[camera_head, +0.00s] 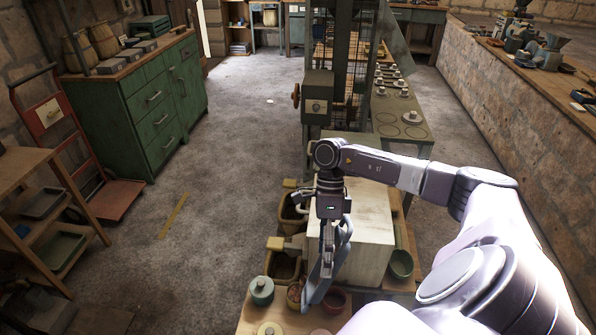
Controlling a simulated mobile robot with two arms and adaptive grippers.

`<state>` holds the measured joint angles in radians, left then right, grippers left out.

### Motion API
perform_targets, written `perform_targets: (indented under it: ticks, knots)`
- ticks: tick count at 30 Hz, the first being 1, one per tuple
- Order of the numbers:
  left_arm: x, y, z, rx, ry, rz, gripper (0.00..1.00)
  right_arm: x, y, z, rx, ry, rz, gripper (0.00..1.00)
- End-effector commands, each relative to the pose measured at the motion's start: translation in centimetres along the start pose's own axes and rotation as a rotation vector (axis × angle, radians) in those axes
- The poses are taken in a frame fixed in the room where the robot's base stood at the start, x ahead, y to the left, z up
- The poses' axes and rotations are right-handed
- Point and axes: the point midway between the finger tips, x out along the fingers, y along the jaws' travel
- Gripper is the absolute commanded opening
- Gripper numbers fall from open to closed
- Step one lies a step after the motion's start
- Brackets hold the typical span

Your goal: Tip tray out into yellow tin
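My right gripper (327,252) points down in front of the pale block and appears shut on a blue-grey tray (315,290). The tray is tilted steeply, nearly on edge, above the front of the bench. Its inside is turned away, so I cannot tell whether it holds anything. A pale yellow round tin (270,329) stands at the bottom edge of the picture, partly cut off, to the left of the tray's low end. My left gripper is not in view.
A teal lidded jar (262,291), a small bowl with reddish contents (294,292) and a dark red bowl (335,300) stand close around the tray. A green bowl (401,264) is to the right. The large pale block (370,235) stands behind the gripper.

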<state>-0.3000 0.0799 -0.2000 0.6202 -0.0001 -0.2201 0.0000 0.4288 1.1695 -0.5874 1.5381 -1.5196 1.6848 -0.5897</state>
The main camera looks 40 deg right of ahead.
Motion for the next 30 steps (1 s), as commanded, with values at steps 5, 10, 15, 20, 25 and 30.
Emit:
perform_targets:
  ticks: [5,10,15,20,25,30]
  knots:
    - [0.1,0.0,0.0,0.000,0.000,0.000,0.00,-0.1,0.0,0.3,0.007,0.016,0.003,0.42]
    - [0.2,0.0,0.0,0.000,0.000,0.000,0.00,-0.2,0.0,0.5,0.017,0.032,0.006,0.42]
    - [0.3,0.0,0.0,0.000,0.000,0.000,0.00,-0.3,0.0,0.7,0.024,0.048,0.010,0.42]
    - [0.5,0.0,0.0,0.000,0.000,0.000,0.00,-0.3,-0.1,1.1,0.033,0.063,0.013,0.42]
    - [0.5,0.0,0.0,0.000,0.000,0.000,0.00,-0.4,-0.1,1.1,0.039,0.074,0.017,0.42]
    - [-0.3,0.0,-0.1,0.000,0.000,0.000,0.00,0.0,0.1,-0.6,0.000,-0.004,-0.001,0.42]
